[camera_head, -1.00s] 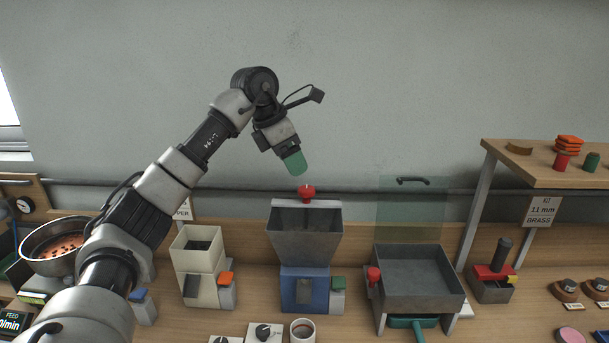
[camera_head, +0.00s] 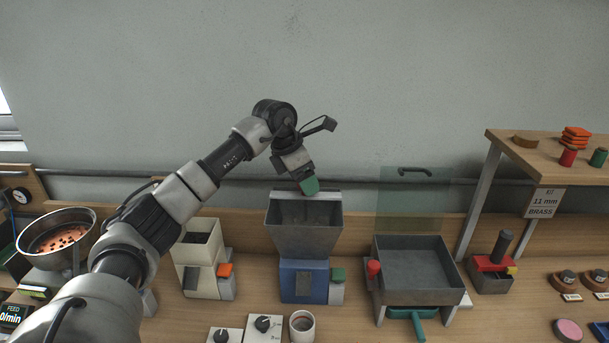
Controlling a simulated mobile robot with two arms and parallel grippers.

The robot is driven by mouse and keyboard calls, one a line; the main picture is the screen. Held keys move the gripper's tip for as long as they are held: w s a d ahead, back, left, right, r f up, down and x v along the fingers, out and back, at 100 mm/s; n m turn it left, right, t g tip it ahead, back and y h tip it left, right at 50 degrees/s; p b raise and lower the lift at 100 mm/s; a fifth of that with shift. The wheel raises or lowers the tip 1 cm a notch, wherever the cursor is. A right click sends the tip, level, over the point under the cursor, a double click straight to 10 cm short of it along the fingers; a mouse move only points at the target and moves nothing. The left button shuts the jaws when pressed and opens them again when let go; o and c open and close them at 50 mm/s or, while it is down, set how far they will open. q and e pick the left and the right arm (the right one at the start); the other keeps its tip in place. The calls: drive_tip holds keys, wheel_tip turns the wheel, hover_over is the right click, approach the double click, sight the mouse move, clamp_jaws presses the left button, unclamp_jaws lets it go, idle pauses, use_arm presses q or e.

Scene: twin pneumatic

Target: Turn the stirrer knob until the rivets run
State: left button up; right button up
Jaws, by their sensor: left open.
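My left gripper (camera_head: 309,186), with green fingers, points down at the top back edge of the grey hopper (camera_head: 300,242) on the blue machine (camera_head: 290,277). The fingers cover the place of the red knob on the hopper's back edge, so the knob is hidden; whether they touch it or are around it, I cannot tell. The gripper is open, though the gap between the fingers does not show. No rivets can be made out inside the hopper. My right gripper is not in view.
Left of the hopper stand a cream feeder (camera_head: 197,252) and a metal bowl (camera_head: 37,221) of copper-coloured pieces. To the right are a grey tray (camera_head: 445,297) with a clear green shield (camera_head: 405,210), and a raised shelf (camera_head: 545,172). Two dial boxes and a cup (camera_head: 302,326) stand in front.

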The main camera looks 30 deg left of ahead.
use_arm(q)
drive_tip(key=shift+f, duration=0.1)
drive_tip(key=shift+c, duration=0.4)
drive_tip(key=c, duration=0.8)
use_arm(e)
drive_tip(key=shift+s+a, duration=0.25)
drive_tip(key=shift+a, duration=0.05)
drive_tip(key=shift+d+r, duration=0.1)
